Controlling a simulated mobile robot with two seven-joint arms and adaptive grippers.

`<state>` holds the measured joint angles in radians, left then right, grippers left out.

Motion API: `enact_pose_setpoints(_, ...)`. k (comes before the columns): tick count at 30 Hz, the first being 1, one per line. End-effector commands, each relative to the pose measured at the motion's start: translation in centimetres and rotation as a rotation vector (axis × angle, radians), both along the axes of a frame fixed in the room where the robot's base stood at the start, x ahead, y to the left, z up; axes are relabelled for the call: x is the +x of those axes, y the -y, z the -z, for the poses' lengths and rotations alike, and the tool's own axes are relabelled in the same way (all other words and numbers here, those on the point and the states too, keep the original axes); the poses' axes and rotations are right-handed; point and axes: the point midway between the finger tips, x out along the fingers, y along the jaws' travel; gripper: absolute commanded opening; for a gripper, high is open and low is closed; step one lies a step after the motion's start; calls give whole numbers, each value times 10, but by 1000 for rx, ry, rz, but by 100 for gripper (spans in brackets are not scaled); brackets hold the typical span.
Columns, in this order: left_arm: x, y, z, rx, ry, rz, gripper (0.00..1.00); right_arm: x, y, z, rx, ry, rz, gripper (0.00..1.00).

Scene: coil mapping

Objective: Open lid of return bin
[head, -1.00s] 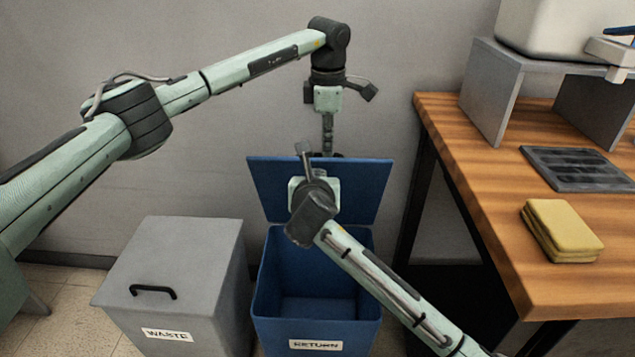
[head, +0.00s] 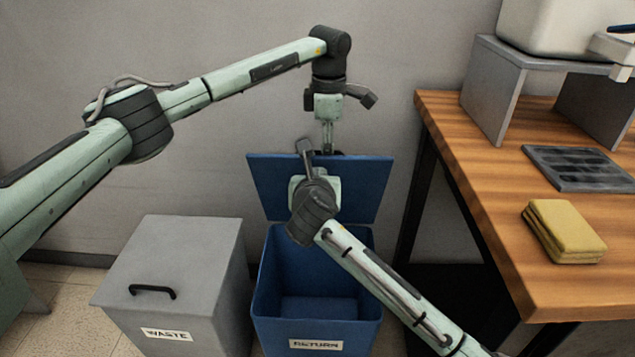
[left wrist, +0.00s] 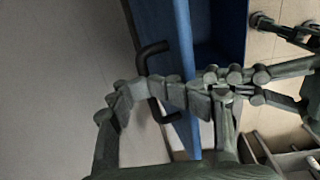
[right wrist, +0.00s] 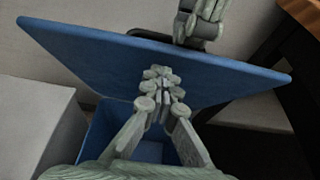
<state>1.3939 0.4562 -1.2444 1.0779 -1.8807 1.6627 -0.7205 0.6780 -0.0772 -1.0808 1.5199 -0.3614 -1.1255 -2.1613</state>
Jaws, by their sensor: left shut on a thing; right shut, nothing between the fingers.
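The blue return bin (head: 315,344) stands on the floor, with its inside in view. Its blue lid (head: 362,185) is raised and leans back near the wall, and it also shows in the right wrist view (right wrist: 225,80). My left gripper (head: 328,150) is at the lid's top edge.
A closed grey waste bin (head: 185,265) stands left of the return bin. A wooden table (head: 490,190) is on the right, with yellow cloths (head: 563,232), a dark tray (head: 580,168) and a grey stand (head: 492,90). The wall is close behind the lid.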

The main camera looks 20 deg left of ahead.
Motion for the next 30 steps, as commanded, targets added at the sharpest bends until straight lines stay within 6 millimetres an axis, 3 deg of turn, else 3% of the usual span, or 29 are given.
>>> enact_pose_setpoints(1,-4,-2,7,6,-18,-1,31,3,4,1,-4,2,8,0)
enact_pose_setpoints(5,-4,-1,-2,6,-16,-1,31,3,4,1,-4,1,9,0)
enact_pose_setpoints(15,-6,1,-58,3,-2,1,31,1,2,1,-1,0,4,0)
enact_pose_setpoints(21,-7,2,-77,2,2,1,31,0,1,0,-1,0,2,0)
enact_pose_setpoints(26,3,6,-73,-74,45,36,31,0,0,0,-1,-1,1,0)
enact_pose_setpoints(30,36,13,-62,-263,210,123,31,0,0,0,-1,-1,1,0)
